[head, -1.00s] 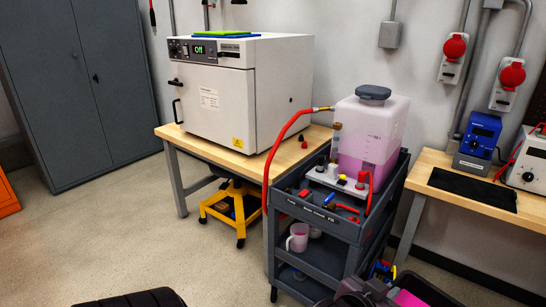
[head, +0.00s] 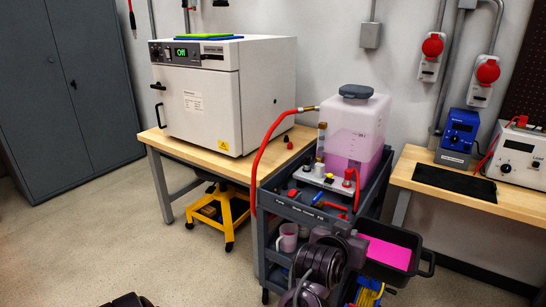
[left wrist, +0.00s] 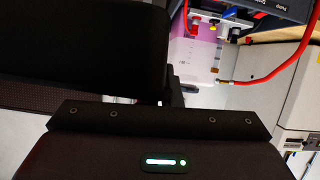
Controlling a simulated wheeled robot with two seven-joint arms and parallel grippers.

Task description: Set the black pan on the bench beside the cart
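The black pan (head: 428,262) holds bright pink liquid and appears level in the head view. It is to the right of the cart's front end and below the bench top in the picture. My left gripper (head: 356,246) is at its left side, shut on that side; the fingertips are mostly hidden. In the left wrist view a large dark surface (left wrist: 80,45), apparently the pan's outside, fills the upper left. The bench (head: 510,205) with a black mat (head: 455,183) stands right of the cart (head: 300,212).
A blue power unit (head: 468,135) and a white instrument (head: 520,155) stand at the back and right of the bench. A tank of pink liquid (head: 355,125) and a red hose (head: 262,155) are on the cart. Yellow and blue items (head: 368,295) sit low beneath the pan.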

